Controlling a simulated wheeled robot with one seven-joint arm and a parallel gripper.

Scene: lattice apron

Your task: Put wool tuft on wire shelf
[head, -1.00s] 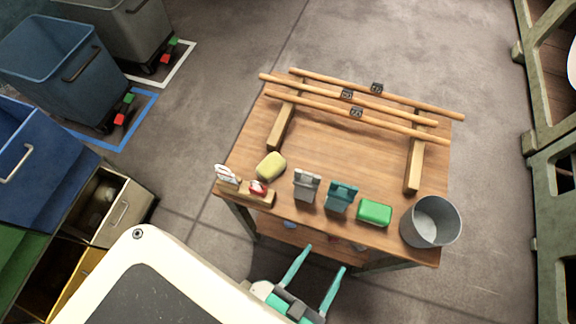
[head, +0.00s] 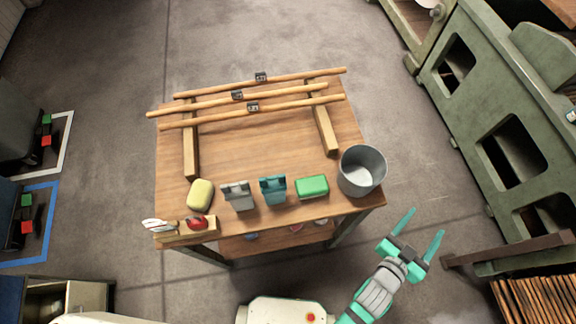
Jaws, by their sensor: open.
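I cannot make out a wool tuft or a wire shelf for certain in the head view. My gripper (head: 424,222) is open and empty, its two teal fingers spread apart. It is over the floor just right of the wooden table's (head: 270,150) front right corner, apart from the metal bucket (head: 362,172). A pale object (head: 431,4) at the top right is cut off by the picture edge, so I cannot tell what it is.
The table bears three wooden rods on supports, a yellow block (head: 200,194), grey and teal clips, a green block (head: 312,187) and a small tool holder. Green frames (head: 500,130) stand at right, with dark slats (head: 535,302) below. Floor is clear between.

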